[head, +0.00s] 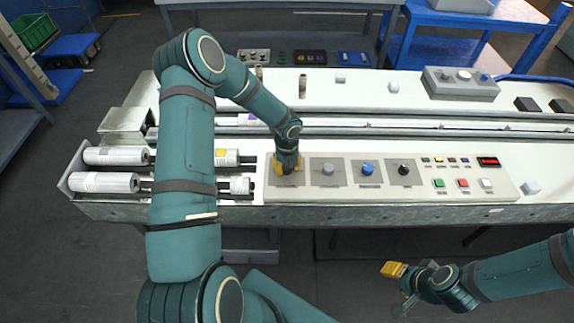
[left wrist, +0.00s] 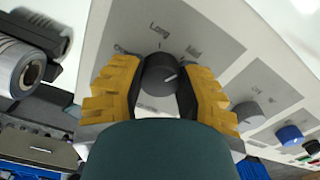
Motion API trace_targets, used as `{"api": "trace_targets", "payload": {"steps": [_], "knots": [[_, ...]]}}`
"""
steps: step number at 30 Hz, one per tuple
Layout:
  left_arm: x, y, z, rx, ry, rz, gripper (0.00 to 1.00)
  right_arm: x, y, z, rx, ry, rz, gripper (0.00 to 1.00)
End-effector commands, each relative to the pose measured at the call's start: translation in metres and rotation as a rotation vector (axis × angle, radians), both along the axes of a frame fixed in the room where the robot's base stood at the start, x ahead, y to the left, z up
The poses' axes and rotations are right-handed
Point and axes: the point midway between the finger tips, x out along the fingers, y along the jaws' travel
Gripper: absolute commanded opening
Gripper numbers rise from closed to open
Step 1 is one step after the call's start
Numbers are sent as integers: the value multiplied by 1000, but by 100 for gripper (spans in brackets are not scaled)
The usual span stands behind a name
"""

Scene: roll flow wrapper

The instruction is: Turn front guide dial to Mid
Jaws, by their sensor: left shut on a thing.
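In the left wrist view a dark grey dial (left wrist: 160,76) sits on a grey plate of the panel. Its white pointer line slants right and slightly up, on the side of the Mid mark (left wrist: 194,53). Long (left wrist: 159,27) is printed above the dial, and a third word at its left is too blurred to read. I cannot tell whether the line meets the Mid mark exactly. My left gripper (head: 287,168) has its yellow fingers on both sides of the dial, shut on it. In the head view the gripper hides the dial. My right gripper (head: 398,276) hangs in front of the machine, away from the panel.
To the right on the panel are a grey dial (head: 328,169), a blue dial (head: 367,169) and a black dial (head: 404,170). Beyond are several buttons (head: 463,183) and a red display (head: 488,162). White rolls (head: 103,182) lie at the left.

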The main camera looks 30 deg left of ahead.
Motion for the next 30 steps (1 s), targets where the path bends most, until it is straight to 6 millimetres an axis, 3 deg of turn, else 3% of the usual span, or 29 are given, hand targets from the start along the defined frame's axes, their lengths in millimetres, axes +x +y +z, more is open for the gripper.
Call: {"api": "trace_targets", "payload": {"steps": [23,24,25,26,30], "knots": [[-1,-1,-2,-2,4,-98,0,0,0,4,1,0,0,47],[-1,-1,-2,-2,4,-98,50,0,0,4,1,0,0,47],[-1,-1,-2,-2,4,-98,61,0,0,4,1,0,-1,47],[-1,-1,-2,-2,4,-98,70,0,0,4,1,0,-1,47],[-1,-1,-1,-1,2,-97,70,0,0,4,1,0,0,47]]}}
